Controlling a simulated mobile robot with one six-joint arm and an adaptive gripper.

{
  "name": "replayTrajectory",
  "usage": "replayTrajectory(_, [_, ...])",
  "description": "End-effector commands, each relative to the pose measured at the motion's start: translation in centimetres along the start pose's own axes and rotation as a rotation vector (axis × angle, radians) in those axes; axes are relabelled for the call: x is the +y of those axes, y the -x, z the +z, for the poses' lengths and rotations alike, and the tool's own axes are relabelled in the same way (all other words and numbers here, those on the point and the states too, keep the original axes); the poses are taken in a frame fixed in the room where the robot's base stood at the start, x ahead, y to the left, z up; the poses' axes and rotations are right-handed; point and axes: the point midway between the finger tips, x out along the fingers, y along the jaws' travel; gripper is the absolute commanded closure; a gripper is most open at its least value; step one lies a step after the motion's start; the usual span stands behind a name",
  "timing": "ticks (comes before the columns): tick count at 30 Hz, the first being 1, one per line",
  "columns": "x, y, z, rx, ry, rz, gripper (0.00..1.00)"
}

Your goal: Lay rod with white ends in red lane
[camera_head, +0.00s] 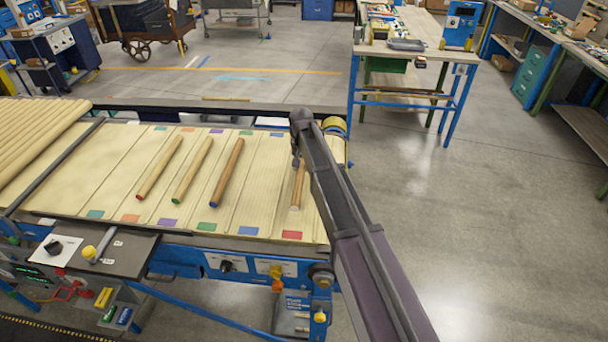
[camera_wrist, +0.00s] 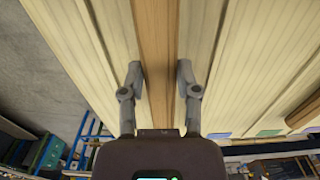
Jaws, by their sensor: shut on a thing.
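The rod with white ends (camera_head: 297,187) is plain wood with a pale near end. It lies lengthwise along the lanes at the right side of the slatted bed, over the lane with the red mark (camera_head: 291,235) at its near edge. My gripper (camera_head: 297,158) is shut on this rod, partly hidden by my arm. In the wrist view the rod (camera_wrist: 156,45) runs between the two fingers (camera_wrist: 160,85). I cannot tell whether it touches the bed or hangs just above it.
Three other rods lie to the left: one red-ended (camera_head: 160,168), one green-ended (camera_head: 192,170) and one blue-ended (camera_head: 227,173). Teal, orange, purple, green and blue marks line the near edge. More wood (camera_head: 40,135) lies at far left. A workbench (camera_head: 420,50) stands behind right; floor at right is clear.

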Motion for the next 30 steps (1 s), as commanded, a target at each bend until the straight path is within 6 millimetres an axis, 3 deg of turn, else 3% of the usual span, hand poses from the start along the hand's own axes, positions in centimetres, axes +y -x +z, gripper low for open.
replayTrajectory(1, [0.0,-1.0,0.0,0.000,0.000,0.000,1.00])
replayTrajectory(6, [0.0,-2.1,0.1,0.000,0.001,0.000,1.00])
replayTrajectory(25, [-0.1,-2.8,0.1,0.000,0.002,0.000,1.00])
replayTrajectory(26, [-0.1,-2.7,0.1,0.000,0.002,0.000,0.55])
replayTrajectory(29, [-0.1,-2.6,0.1,0.000,0.002,0.000,0.26])
replayTrajectory(30, [-0.1,-2.6,0.1,0.000,0.002,0.000,0.24])
